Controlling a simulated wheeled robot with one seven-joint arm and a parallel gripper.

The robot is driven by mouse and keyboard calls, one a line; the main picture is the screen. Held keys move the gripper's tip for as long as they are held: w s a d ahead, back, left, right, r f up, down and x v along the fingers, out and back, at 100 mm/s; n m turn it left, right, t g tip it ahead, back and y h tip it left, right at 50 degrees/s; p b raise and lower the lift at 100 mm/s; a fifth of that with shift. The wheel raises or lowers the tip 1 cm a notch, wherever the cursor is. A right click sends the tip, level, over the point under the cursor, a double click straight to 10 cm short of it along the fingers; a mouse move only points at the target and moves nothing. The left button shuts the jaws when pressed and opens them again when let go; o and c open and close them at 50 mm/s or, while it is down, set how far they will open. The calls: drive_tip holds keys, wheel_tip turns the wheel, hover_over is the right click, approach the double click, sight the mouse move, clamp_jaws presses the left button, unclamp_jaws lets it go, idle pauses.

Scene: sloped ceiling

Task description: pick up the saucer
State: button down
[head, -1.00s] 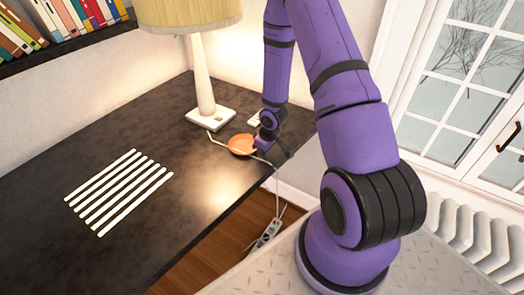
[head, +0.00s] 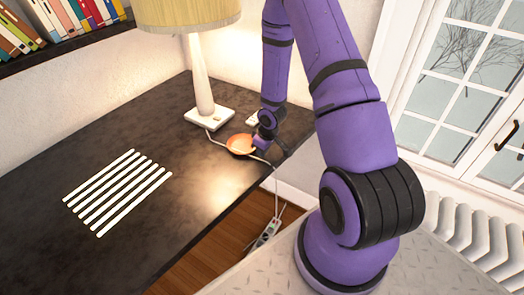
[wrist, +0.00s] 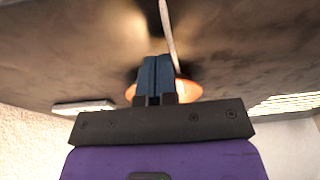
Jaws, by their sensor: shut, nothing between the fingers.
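The orange saucer (head: 240,144) lies on the dark desk, close to the lamp base and near the desk's right edge. In the wrist view the saucer (wrist: 186,90) shows behind my fingers, which hide its middle. My gripper (wrist: 157,60) has its two blue fingers together with nothing between them. In the head view my gripper (head: 259,149) is at the saucer's right side, partly hidden by my wrist. I cannot tell whether the fingers touch the saucer.
A lamp (head: 207,112) stands just behind the saucer. A cable (head: 217,141) runs past the saucer and over the desk edge to a power strip (head: 267,232). White strips (head: 118,192) lie at the desk's left. The dark desk (head: 200,185) is bare between.

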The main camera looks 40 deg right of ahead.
drive_tip(key=shift+r, duration=0.65)
drive_tip(key=shift+w+r, duration=0.15)
drive_tip(key=s+d, duration=0.4)
drive_tip(key=s, duration=0.7)
drive_tip(key=shift+s, duration=0.3)
drive_tip(key=c, duration=1.8)
unclamp_jaws()
drive_tip(key=shift+d, duration=0.1)
drive_tip(key=shift+c, duration=0.2)
